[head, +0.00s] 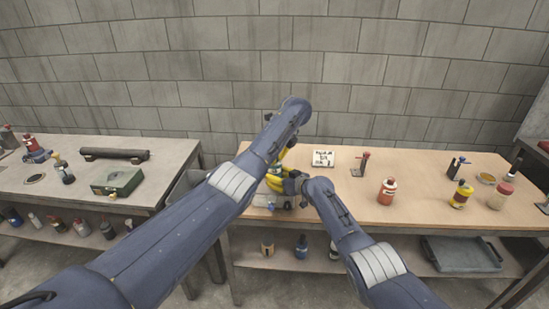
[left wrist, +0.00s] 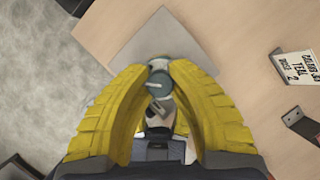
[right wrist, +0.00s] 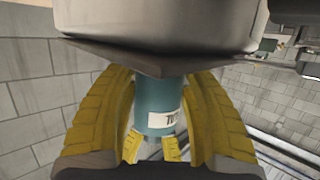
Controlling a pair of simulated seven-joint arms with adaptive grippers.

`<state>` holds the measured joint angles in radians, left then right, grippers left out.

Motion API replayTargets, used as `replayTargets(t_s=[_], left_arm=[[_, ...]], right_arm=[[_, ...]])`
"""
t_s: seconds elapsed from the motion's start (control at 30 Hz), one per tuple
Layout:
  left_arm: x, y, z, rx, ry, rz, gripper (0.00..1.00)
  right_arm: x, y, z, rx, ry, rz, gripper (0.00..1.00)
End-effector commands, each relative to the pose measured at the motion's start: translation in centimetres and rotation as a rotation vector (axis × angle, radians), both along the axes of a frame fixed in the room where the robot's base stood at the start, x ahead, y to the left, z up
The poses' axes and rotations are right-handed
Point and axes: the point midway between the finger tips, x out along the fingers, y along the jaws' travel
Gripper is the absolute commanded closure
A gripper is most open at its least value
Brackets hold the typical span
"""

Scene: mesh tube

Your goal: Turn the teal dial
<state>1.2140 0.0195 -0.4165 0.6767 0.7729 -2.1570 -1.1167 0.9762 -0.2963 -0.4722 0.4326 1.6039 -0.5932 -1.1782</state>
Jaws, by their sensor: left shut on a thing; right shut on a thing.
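The teal dial (left wrist: 158,82), with a grey pointer on its round top, sits between the yellow fingers of my left gripper (left wrist: 158,70). The fingers are shut on it from both sides. In the right wrist view my right gripper (right wrist: 160,140) is shut on a teal cylinder (right wrist: 152,98) with a white label, partly cut off by a finger. I cannot tell which part of the dial unit this cylinder is. In the head view my left gripper (head: 275,175) and right gripper (head: 294,187) meet at the wooden table's left end, and the arms hide most of the dial.
A card (head: 323,158) with lettering that includes "TEAL" and "2" stands right of the grippers. A red-and-black stand (head: 361,164) and an orange bottle (head: 387,191) are farther right. A grey plate (left wrist: 165,40) lies under the dial. Bare tabletop (head: 425,205) extends to the right.

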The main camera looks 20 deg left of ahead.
Motion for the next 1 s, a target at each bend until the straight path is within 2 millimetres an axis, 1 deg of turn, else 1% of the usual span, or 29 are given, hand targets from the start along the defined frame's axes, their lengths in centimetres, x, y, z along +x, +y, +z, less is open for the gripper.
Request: replayTargets(t_s=[0.2, 0.4, 1.0], left_arm=[[-0.01, 0.04, 0.02, 0.001, 0.002, 0.121, 1.0], [-0.02, 0.14, 0.01, 0.001, 0.001, 0.191, 1.0], [-0.09, 0.09, -0.06, 0.003, 0.001, 0.226, 1.0]], right_arm=[[-0.03, -0.01, -0.1, -0.001, 0.001, 0.001, 0.67], [-0.03, -0.01, -0.1, -0.001, 0.001, 0.001, 0.67], [-0.02, -0.05, -0.11, -0.001, 0.001, 0.0, 0.67]])
